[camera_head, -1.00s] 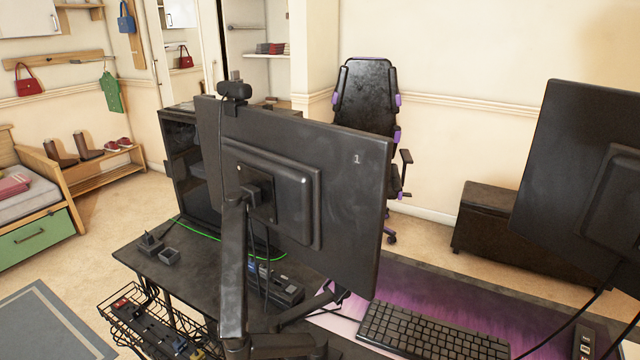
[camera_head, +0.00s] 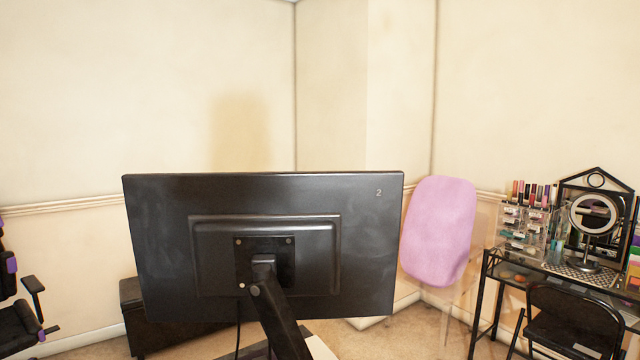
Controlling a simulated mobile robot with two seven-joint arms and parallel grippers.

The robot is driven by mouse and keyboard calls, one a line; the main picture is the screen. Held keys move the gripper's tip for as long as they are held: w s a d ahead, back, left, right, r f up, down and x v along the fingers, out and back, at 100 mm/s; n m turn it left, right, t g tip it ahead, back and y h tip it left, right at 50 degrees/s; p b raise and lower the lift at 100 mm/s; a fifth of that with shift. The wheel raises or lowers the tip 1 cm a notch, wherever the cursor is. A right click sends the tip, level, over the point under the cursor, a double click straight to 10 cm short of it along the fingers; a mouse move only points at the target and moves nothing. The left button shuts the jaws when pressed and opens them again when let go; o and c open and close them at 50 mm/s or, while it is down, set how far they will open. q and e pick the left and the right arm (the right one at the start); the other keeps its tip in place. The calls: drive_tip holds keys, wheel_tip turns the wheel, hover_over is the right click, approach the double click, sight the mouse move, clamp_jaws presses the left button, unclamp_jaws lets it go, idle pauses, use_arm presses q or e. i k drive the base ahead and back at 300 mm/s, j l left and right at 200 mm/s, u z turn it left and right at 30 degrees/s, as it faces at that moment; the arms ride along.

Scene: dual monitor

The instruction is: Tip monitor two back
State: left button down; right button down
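Monitor two (camera_head: 365,240) stands in the middle of the view with its black back toward me. A small "2" is marked at its upper right corner. Its mounting plate joins a black monitor arm (camera_head: 281,322) that comes up from below. The panel looks close to upright, with its top edge nearly level. Its screen side is hidden from me. Neither of my grippers shows in the view.
A dark chest (camera_head: 130,292) stands behind the monitor at left, with part of a black and purple chair (camera_head: 20,310) at the left edge. A pink-backed chair (camera_head: 440,232), a vanity table (camera_head: 540,275) with makeup and mirror, and a black chair (camera_head: 570,322) are at right.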

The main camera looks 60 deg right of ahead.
sight(330, 240)
drive_tip(key=z, duration=1.55)
drive_tip(key=l+u, duration=0.2)
